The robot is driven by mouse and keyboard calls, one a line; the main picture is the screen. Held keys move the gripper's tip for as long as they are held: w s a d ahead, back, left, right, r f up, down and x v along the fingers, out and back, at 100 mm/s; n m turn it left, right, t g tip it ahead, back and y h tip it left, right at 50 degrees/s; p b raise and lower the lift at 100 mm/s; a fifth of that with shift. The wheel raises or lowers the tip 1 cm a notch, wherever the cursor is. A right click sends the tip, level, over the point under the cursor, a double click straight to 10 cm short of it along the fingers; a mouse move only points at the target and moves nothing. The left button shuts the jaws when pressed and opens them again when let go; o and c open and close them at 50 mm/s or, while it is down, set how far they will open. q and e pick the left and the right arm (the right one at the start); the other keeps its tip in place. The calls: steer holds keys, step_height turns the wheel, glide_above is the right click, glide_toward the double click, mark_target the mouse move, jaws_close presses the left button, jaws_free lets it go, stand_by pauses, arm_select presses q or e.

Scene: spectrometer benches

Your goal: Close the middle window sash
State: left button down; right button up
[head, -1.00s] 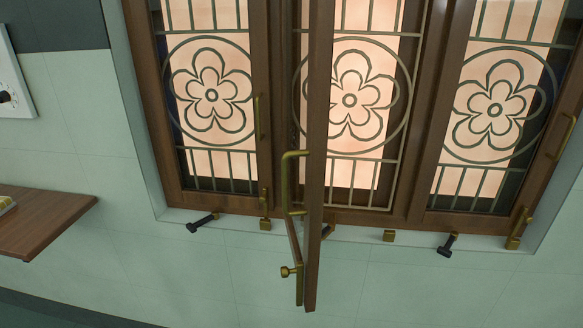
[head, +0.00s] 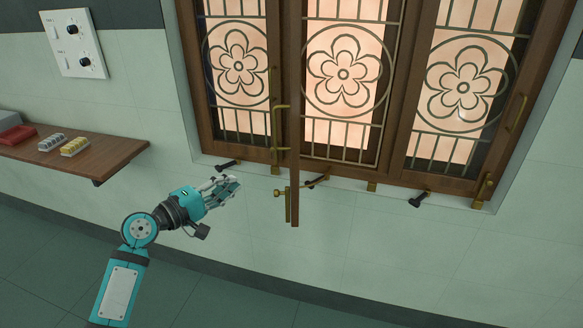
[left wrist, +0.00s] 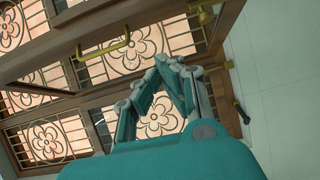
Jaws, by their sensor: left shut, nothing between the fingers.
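The middle window sash (head: 295,165) stands open in the head view, seen nearly edge-on and jutting toward me. It has a brass handle (head: 282,120) and a brass latch piece (head: 282,193) near its lower end. My left gripper (head: 234,184) is shut and empty, left of the sash's lower end and apart from it. In the left wrist view, the shut left gripper (left wrist: 171,62) shows in front of the grilles, with the sash's brass handle (left wrist: 104,46) to its upper left. My right gripper is out of view.
The left sash (head: 238,154) and right sash (head: 440,182) look shut. Dark stays (head: 417,200) and brass pieces line the sill. A wooden shelf (head: 115,150) with small items is at the left, under a switch panel (head: 72,43). The floor in front looks clear.

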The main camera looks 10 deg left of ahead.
arm_select(q)
steer(key=w+d+r+p, duration=0.1)
steer(key=w+d+p, duration=0.3)
steer(key=w+d, duration=0.5)
steer(key=shift+w+r+h+p, duration=0.3)
steer(key=shift+r+p, duration=0.1)
